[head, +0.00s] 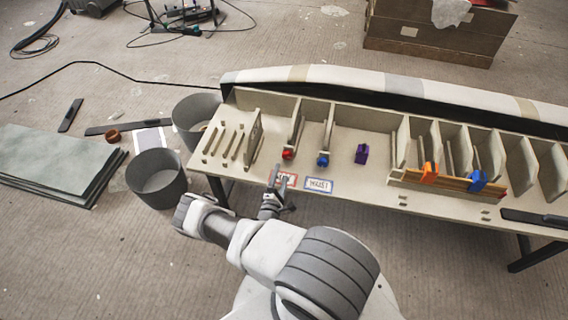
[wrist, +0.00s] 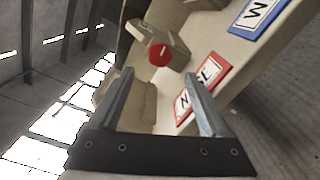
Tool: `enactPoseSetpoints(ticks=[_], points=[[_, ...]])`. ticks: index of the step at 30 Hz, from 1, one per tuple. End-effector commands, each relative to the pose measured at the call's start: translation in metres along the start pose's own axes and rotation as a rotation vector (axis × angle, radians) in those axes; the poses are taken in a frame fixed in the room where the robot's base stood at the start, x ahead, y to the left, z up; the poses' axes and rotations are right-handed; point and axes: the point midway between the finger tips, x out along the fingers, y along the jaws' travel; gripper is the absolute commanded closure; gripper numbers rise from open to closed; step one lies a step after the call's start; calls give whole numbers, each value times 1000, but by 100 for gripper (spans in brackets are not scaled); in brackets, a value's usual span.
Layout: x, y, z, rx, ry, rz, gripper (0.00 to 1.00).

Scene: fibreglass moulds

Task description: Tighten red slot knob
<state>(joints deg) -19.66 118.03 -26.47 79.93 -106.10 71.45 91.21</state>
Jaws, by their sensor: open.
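The red slot knob (head: 288,154) sits at the front of a slot between upright dividers on the long bench. In the wrist view the red knob (wrist: 159,54) is a small faceted red knob on a pale block, ahead of my fingertips and between their lines. My gripper (wrist: 158,84) is open, with nothing between its two grey fingers. In the head view my gripper (head: 276,179) is over the bench's front edge, just in front of the red knob and apart from it.
A blue knob (head: 323,159) and a purple block (head: 361,153) are to the right. Red-framed (head: 286,179) and blue-framed (head: 319,185) labels lie at the front edge. Upright dividers (head: 298,128) flank the slots. Grey buckets (head: 157,178) stand left of the bench.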

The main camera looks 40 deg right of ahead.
Motion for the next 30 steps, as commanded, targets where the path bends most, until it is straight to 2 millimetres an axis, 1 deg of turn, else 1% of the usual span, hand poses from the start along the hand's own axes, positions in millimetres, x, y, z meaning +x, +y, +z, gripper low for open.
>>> enactPoseSetpoints(ticks=[1,6,9,12,15,18,30], points=[[-14,1,0,-3,3,-1,19],[-53,1,0,-2,3,0,19],[-72,1,0,-2,2,0,19],[-85,0,0,0,1,0,19],[-92,0,0,0,1,0,19],[-96,0,0,0,0,1,19],[-96,0,0,0,-1,0,19]])
